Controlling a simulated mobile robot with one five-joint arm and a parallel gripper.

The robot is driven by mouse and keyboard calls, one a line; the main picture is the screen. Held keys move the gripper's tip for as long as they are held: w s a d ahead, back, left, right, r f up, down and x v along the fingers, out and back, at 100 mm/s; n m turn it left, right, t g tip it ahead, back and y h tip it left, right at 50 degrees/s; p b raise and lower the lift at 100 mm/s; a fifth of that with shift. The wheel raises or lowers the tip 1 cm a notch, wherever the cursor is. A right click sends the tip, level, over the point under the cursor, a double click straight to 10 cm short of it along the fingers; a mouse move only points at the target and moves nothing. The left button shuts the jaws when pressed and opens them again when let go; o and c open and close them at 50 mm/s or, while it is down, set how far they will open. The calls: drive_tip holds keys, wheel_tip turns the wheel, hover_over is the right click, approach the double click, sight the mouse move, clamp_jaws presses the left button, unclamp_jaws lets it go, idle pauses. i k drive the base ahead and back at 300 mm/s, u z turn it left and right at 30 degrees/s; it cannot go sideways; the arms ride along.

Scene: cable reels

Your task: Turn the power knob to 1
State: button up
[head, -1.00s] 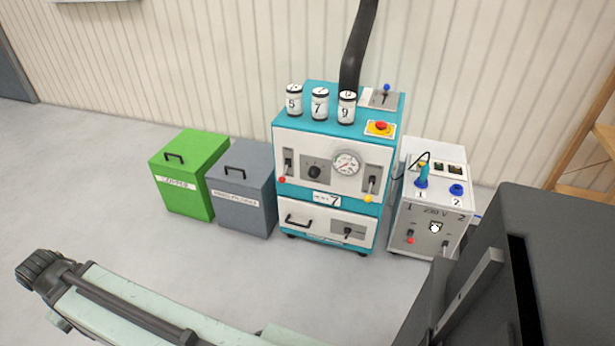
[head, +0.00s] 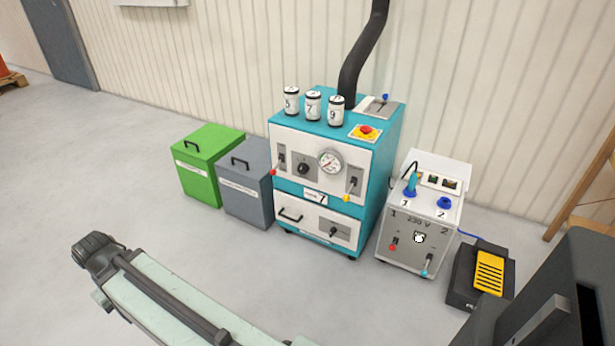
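Several controls are in view, and their small markings are unreadable, so I cannot tell which is the power knob. A black round knob (head: 303,169) sits on the upper white panel of the teal machine (head: 367,210), left of a round gauge (head: 330,161). A smaller dark knob or switch (head: 334,232) sits on its lower panel. The white 230 V box (head: 400,256) to the right has a black-and-white fitting (head: 419,238) on its front, below the numbers 1 and 2. My arm crosses the lower left, well in front of the machines; my gripper is not in view.
A green bin (head: 200,180) and a grey bin (head: 246,200) stand left of the teal machine. A yellow-and-black pedal (head: 488,275) lies right of the white box. Three numbered cans (head: 313,106) stand on the machine. The floor in front is clear.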

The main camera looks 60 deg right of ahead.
sight(302, 168)
drive_tip(key=z, duration=0.15)
drive_tip(key=i, duration=0.85)
drive_tip(key=u, duration=0.05)
